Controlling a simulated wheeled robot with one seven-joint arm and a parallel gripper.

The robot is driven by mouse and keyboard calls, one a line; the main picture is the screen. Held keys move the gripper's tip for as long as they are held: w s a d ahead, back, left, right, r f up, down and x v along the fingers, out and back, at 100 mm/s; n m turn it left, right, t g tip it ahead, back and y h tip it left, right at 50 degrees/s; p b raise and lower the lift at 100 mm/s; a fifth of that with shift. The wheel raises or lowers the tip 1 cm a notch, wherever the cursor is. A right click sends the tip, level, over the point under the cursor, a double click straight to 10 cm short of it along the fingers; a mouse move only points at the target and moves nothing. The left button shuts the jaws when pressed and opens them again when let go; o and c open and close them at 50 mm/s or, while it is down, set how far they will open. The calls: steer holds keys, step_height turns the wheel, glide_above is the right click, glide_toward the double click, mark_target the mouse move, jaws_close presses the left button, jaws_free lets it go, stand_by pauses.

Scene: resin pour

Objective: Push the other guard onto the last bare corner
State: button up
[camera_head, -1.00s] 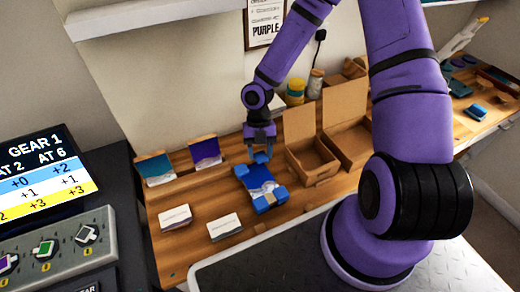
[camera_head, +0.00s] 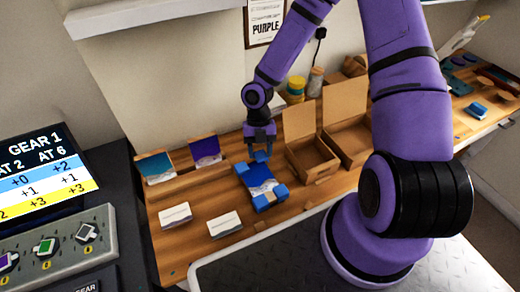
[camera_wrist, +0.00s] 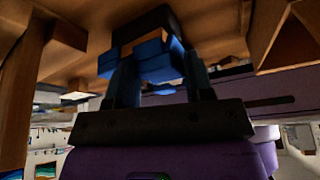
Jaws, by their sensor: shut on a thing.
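A blue resin piece (camera_head: 259,176) with a pale patch lies on the wooden bench, with blue corner guards on it. Guards show at its near left corner (camera_head: 263,203), near right corner (camera_head: 281,191) and far left corner (camera_head: 240,169). My gripper (camera_head: 261,153) is at its far edge, pointing down, shut on a blue guard (camera_head: 261,157) near the far right corner. In the wrist view the guard (camera_wrist: 150,62) sits between the two blue fingers of my gripper (camera_wrist: 161,82). Whether it touches the corner, I cannot tell.
Open cardboard boxes (camera_head: 309,166) stand just right of the piece. Two white cards (camera_head: 175,215) (camera_head: 224,224) lie on the bench at the near left. Teal and purple cards (camera_head: 155,166) (camera_head: 206,151) stand behind them. Yellow-lidded jars (camera_head: 296,88) stand at the back.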

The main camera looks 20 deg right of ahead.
steer(key=shift+f, duration=0.7)
stand_by(0.4)
steer(key=shift+s+a+f, duration=0.1)
stand_by(0.4)
steer(key=o, duration=1)
steer(key=shift+r, duration=4)
steer(key=shift+c, duration=0.2)
jaws_close()
